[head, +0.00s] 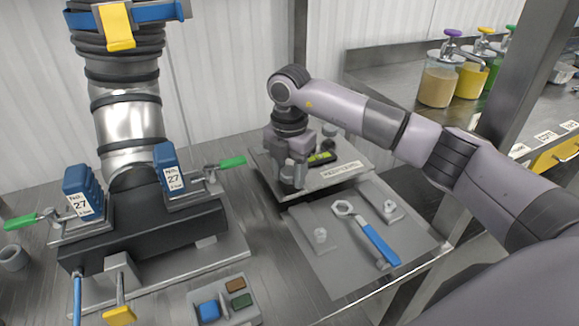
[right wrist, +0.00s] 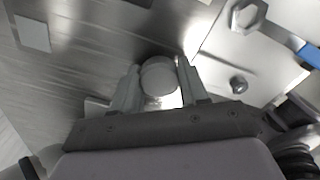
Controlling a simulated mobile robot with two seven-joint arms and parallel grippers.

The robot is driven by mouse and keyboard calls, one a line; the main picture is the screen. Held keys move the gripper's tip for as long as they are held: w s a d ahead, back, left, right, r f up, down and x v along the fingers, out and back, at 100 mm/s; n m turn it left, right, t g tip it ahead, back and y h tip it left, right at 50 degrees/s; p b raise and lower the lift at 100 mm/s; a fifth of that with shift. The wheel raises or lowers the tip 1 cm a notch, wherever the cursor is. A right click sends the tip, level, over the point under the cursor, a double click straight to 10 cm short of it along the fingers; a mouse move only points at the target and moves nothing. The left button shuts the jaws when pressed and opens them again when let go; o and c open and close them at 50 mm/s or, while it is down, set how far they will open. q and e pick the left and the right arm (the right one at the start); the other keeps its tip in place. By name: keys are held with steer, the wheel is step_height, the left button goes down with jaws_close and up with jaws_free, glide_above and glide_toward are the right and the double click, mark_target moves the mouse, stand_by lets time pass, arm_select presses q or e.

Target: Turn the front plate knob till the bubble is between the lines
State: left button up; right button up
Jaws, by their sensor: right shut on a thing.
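My right gripper (head: 292,176) points down at the front left edge of the metal plate (head: 325,182) and is shut on a round grey knob. The right wrist view shows the knob (right wrist: 158,77) between the two fingertips (right wrist: 158,88). In the head view the fingers mostly hide the knob. The level vial (head: 321,158), yellow-green in a dark holder, lies on the plate just right of the gripper. It is too small and partly covered to tell where its bubble sits against the lines. My left gripper is not in view.
In front of the plate lies a grey tray (head: 335,280) with a blue-handled wrench (head: 368,236) and small metal posts. At left stands a dark block (head: 150,238) with blue number 27 parts and green-handled clamps. Jars with coloured contents (head: 440,80) stand on the right-hand counter.

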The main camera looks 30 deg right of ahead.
mark_target(290, 171)
steer(key=shift+r+m+p, duration=0.1)
steer(key=shift+m+p, duration=0.25)
steer(key=shift+m, duration=0.75)
steer(key=o, duration=1.1)
steer(key=shift+c, duration=0.2)
steer(key=shift+r+b, duration=0.35)
steer(key=shift+r, duration=3.2)
